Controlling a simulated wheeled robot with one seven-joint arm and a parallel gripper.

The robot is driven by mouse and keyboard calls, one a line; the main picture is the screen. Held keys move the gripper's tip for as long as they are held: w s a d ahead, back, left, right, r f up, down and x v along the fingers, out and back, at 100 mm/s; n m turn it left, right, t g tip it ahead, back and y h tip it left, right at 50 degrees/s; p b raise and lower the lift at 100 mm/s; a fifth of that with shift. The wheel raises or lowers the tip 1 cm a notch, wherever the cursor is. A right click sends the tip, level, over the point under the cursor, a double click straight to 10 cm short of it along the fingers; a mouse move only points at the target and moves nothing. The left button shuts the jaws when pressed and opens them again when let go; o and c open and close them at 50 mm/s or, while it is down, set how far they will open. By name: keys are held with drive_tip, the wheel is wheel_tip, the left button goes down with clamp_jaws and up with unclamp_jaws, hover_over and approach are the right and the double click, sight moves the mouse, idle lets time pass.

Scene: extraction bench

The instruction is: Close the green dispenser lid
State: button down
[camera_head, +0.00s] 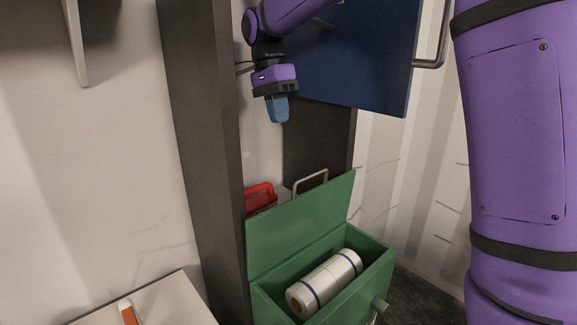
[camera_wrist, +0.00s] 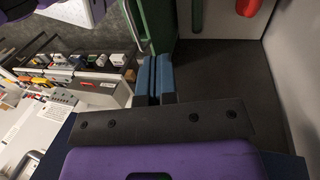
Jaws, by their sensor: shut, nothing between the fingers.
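The green dispenser (camera_head: 375,262) is an open box at the lower middle of the head view. Its green lid (camera_head: 300,225) stands raised along the back edge, tilted up. A pale roll with dark blue bands (camera_head: 328,281) lies inside the box. My gripper (camera_head: 279,118) is well above the lid, apart from it, with its blue fingers pointing down. The fingers are together and empty, and they also show in the wrist view (camera_wrist: 154,78). I cannot tell for sure whether the green surface at the top of the wrist view belongs to the dispenser.
A blue panel (camera_head: 350,55) with a metal handle stands behind my arm. A dark upright post (camera_head: 200,150) is left of the dispenser. A red object (camera_head: 260,195) sits behind the lid. In the wrist view, shelves of small items (camera_wrist: 85,72) are at left and dark floor (camera_wrist: 225,80) at right.

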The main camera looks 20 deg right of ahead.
drive_tip(key=s+d+f, duration=0.2)
drive_tip(key=s+f, duration=0.4)
drive_tip(key=f, duration=0.4)
drive_tip(key=shift+d+f, duration=0.15)
drive_tip(key=shift+f, duration=0.05)
